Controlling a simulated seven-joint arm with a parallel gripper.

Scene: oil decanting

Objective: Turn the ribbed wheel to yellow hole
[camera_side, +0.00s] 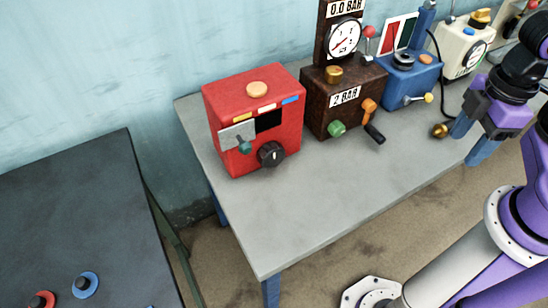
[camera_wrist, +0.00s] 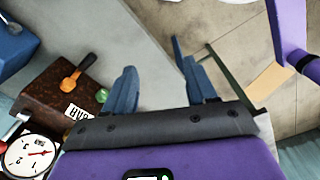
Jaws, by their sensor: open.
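A red box (camera_side: 241,147) stands on the grey table. A black round knob (camera_side: 271,154) with a short white mark, close to upright, sits low on its front; it looks like the ribbed wheel, though its ribs are too small to make out. A yellow label (camera_side: 243,117), a white one and a blue one run in a row above a dark window on the box. I cannot make out a yellow hole. My gripper (camera_side: 466,145) is open and empty at the table's right side, far from the red box. Its two blue fingers (camera_wrist: 155,62) stand apart in the wrist view.
A brown box (camera_side: 317,116) with a gauge and an orange handle stands right of the red box. A blue box (camera_side: 398,92) and a cream box (camera_side: 462,45) stand farther right. A brass knob (camera_side: 439,130) lies near my gripper. The front of the table (camera_side: 300,215) is clear.

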